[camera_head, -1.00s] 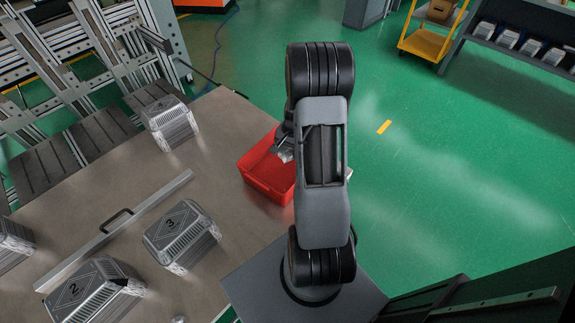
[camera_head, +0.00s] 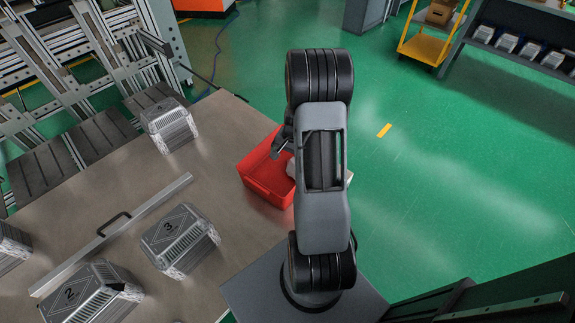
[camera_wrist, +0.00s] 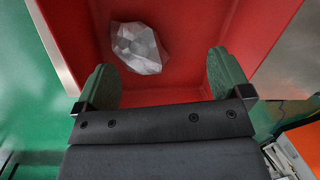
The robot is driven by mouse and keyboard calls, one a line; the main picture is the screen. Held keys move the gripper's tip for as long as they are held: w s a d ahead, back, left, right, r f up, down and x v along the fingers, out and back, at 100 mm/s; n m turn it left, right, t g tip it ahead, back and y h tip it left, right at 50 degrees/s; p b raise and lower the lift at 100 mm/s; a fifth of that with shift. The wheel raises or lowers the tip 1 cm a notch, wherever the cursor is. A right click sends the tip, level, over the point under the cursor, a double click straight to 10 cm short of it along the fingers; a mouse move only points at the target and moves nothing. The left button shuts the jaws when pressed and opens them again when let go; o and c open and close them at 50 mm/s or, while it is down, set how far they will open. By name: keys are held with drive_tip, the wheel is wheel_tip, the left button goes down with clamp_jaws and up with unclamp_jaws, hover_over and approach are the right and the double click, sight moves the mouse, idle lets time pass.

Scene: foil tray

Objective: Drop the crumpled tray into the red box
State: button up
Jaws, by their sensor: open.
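The crumpled tray (camera_wrist: 140,47) is a faceted silver-grey lump lying inside the red box, on its floor, in the wrist view. In the head view a small part of it (camera_head: 291,168) shows beside my arm. The red box (camera_head: 262,178) stands on the table's right part, partly hidden by my arm; its red inside also fills the upper wrist view (camera_wrist: 190,75). My gripper (camera_wrist: 160,75) is open and empty over the box, its two green fingers apart, with the crumpled tray beyond them and not between them. In the head view my gripper (camera_head: 281,148) is partly hidden.
Silver ribbed blocks (camera_head: 180,240) stand on the left of the table, one marked 3, another marked 2 (camera_head: 92,293). The table middle (camera_head: 215,160) is clear. A yellow cart (camera_head: 425,45) stands far off.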

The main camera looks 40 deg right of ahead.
wheel_tip(320, 180, up, 14)
drive_tip(key=d+p, duration=0.1)
drive_tip(key=d, duration=0.1)
drive_tip(key=shift+s+f+p, duration=0.2)
drive_tip(key=shift+s+p, duration=0.15)
drive_tip(key=shift+s, duration=0.1)
drive_tip(key=shift+d, duration=0.1)
idle(0.3)
drive_tip(key=s+a+r+n+t+h+p, duration=0.1)
drive_tip(key=s+a+r+n+p, duration=0.3)
drive_tip(key=a+r, duration=0.5)
drive_tip(key=s+a+r+n+t+p, duration=0.1)
drive_tip(key=s+a+r+n+p, duration=0.4)
drive_tip(key=a+r, duration=0.5)
drive_tip(key=s+a+n, duration=0.2)
drive_tip(key=a+n, duration=0.1)
drive_tip(key=shift+a+r+t+h, duration=0.15)
drive_tip(key=shift+a+t+h, duration=0.05)
drive_tip(key=shift+t+h, duration=0.2)
